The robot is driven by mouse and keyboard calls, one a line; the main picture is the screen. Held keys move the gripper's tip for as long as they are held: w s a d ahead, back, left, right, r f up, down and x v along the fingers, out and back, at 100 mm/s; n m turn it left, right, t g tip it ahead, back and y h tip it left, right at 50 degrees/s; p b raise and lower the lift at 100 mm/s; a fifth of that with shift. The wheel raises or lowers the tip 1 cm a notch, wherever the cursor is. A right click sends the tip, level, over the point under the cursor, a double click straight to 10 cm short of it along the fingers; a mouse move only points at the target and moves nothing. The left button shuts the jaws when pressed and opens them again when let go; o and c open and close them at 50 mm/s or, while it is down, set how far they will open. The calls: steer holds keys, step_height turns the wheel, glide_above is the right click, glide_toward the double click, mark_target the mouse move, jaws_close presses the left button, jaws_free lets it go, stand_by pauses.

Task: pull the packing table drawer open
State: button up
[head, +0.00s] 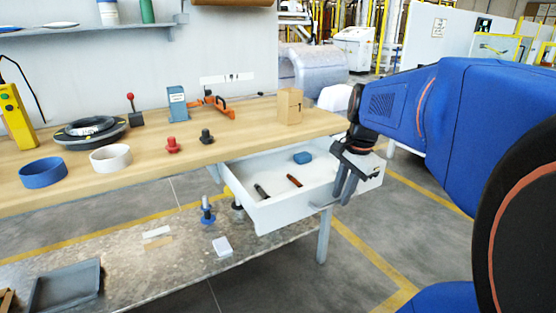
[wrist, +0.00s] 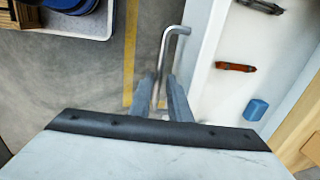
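The packing table (head: 240,130) has a wooden top. Its white drawer (head: 285,213) stands well out from under the right part of the top, with its inside showing. My gripper (head: 342,196) is at the drawer's front, reaching down. In the wrist view the metal bar handle (wrist: 173,40) runs down between the two fingers of my gripper (wrist: 162,90), which look closed on it. The lower part of the handle is hidden between the fingers. The drawer's white front (wrist: 207,45) is just right of the fingers.
The drawer holds a blue block (head: 302,158), a red-orange tool (head: 294,181) and a dark tool (head: 261,191). A cardboard box (head: 290,105) stands on the tabletop above it. A lower shelf (head: 170,255) lies below. The floor (head: 385,235) right of the drawer is clear.

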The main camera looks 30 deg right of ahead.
steer(key=s+r, duration=0.3)
steer(key=r, duration=1.3)
steer(key=shift+r, duration=0.35)
steer(key=shift+s, duration=0.1)
steer(key=s+a+f+n+t, duration=0.1)
steer(key=s+a+f+n, duration=0.1)
steer(key=a+f+n, duration=0.6)
steer(key=s+a+f+n+t, duration=0.1)
steer(key=s+a+f+n, duration=0.1)
steer(key=a+f+n, duration=0.6)
step_height(320, 180, down, 6)
steer(key=shift+s+a+f+n+t, duration=0.1)
steer(key=shift+s+a+n+t, duration=0.2)
steer(key=shift+n, duration=0.5)
